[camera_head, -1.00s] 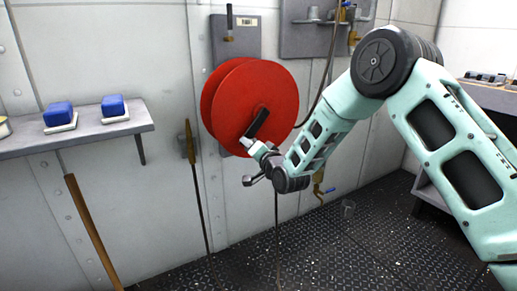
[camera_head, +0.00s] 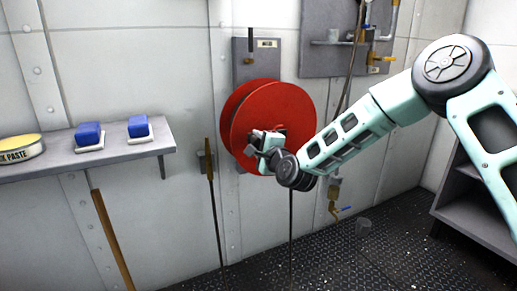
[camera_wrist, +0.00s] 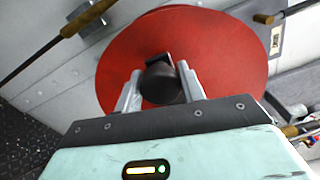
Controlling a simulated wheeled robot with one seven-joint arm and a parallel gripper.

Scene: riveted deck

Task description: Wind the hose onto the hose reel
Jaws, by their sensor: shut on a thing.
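The red hose reel (camera_head: 290,105) is mounted on a grey wall plate; its disc also fills much of the wrist view (camera_wrist: 225,50). My gripper (camera_head: 262,140) is in front of the disc, a little below its middle. In the wrist view its two fingers (camera_wrist: 160,88) are shut on the dark round crank handle (camera_wrist: 160,84), one on each side. The crank arm is mostly hidden behind the handle and gripper. A thin dark hose (camera_head: 291,220) hangs straight down below the reel to the deck.
A shelf (camera_head: 110,150) at left carries two blue blocks (camera_head: 88,135) and a paste tin (camera_head: 20,148). A brown-handled tool (camera_head: 209,160) hangs left of the reel. A pipe panel (camera_head: 325,50) is at upper right. The riveted deck (camera_head: 320,260) below is mostly clear.

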